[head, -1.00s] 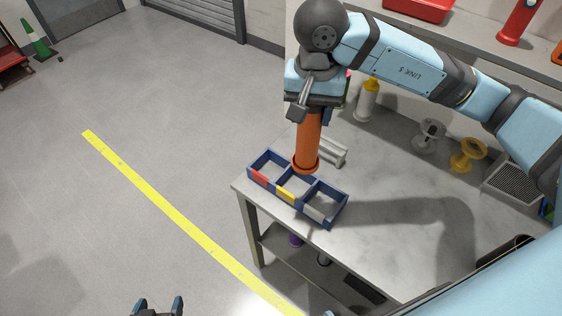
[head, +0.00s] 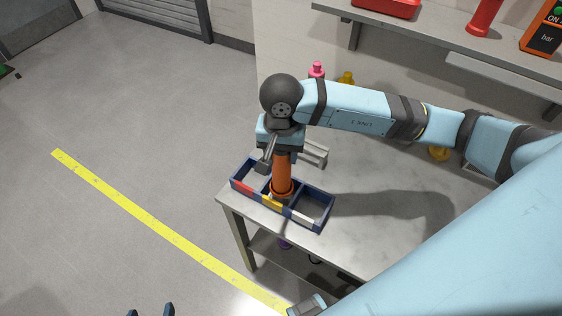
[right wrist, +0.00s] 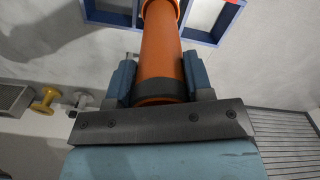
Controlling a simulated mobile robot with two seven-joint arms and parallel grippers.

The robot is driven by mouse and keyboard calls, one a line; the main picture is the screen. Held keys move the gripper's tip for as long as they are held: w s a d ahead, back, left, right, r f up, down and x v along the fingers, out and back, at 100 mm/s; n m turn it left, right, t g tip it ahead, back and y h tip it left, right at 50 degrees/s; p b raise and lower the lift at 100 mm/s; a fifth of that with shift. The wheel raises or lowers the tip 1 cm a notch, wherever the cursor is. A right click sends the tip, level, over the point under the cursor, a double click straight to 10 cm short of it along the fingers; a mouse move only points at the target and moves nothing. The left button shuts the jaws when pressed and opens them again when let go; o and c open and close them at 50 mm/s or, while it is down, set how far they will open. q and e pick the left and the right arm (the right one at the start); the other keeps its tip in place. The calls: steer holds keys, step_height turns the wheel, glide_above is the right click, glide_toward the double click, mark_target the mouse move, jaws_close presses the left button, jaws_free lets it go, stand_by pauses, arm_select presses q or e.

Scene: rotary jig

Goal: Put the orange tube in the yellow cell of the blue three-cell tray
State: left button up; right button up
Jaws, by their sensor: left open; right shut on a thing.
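The orange tube (head: 282,175) stands upright, gripped near its top by my right gripper (head: 281,157). In the head view its flanged lower end is over or within the middle cell of the blue three-cell tray (head: 327,213), behind the yellow label (head: 272,202). I cannot tell if it touches the cell floor. The right wrist view shows the orange tube (right wrist: 160,50) between the fingers of my right gripper (right wrist: 160,78), with part of the blue tray (right wrist: 200,38) beyond. My left gripper (head: 149,311) is open and empty at the bottom edge, over the floor.
The tray lies near the left corner of the grey table (head: 375,235). A grey bracket-like object (head: 314,153) stands just behind it. A pink-topped bottle (head: 317,70) and yellow items are further back. A wall shelf (head: 440,40) holds red objects.

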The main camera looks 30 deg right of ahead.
mark_target(281, 166)
step_height(281, 166, down, 5)
steer(key=shift+p, duration=0.35)
steer(key=shift+f, duration=0.1)
steer(key=shift+f+b, duration=0.1)
steer(key=shift+b, duration=0.2)
steer(key=o, duration=1.2)
